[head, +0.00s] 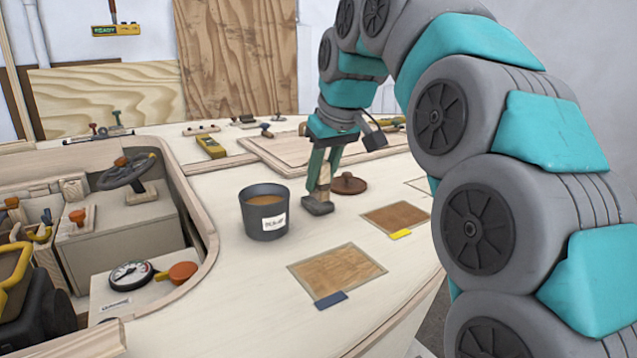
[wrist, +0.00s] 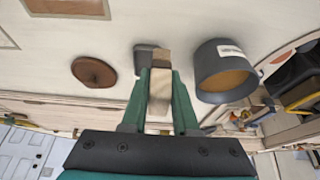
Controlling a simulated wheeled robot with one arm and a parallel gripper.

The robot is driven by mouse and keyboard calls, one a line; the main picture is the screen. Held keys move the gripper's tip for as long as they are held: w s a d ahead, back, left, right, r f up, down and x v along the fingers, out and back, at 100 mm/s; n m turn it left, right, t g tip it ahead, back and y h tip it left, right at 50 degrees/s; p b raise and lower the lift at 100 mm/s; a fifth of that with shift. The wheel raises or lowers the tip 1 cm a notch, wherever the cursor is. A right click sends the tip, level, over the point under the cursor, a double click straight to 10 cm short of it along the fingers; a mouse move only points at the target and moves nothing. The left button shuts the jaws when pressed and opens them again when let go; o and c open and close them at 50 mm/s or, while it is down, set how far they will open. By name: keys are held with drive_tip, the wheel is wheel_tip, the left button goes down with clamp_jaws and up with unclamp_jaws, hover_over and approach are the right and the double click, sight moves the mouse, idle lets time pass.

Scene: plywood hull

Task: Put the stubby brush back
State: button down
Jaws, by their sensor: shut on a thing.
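My gripper (head: 323,178) points down over the pale plywood deck, its green fingers shut on the wooden handle of the stubby brush (head: 318,207). The brush's dark grey head is at the bottom, at or just above the deck; I cannot tell if it touches. In the wrist view the brush (wrist: 146,57) sticks out beyond the fingertips (wrist: 160,95). A dark grey pot (head: 265,221) with a white label and orange-brown contents stands to the left of the brush. It also shows in the wrist view (wrist: 215,62), right of the fingers.
A round brown lid (head: 348,184) lies just behind and right of the brush. A tan patch with a blue tab (head: 337,268) and another with a yellow tab (head: 396,217) lie on the deck in front. A cockpit recess with a steering wheel (head: 127,172) and gauge (head: 131,275) is left.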

drive_tip(key=w, duration=0.4)
drive_tip(key=shift+w+a+f+p, duration=0.2)
drive_tip(key=shift+w+a+p, duration=0.1)
drive_tip(key=shift+w, duration=0.1)
drive_tip(key=shift+f, duration=1.75)
drive_tip(key=shift+f, duration=0.1)
drive_tip(key=c, duration=0.7)
unclamp_jaws()
drive_tip(key=shift+p+v, duration=1)
drive_tip(key=shift+v, duration=5.15)
drive_tip(key=shift+w, duration=0.1)
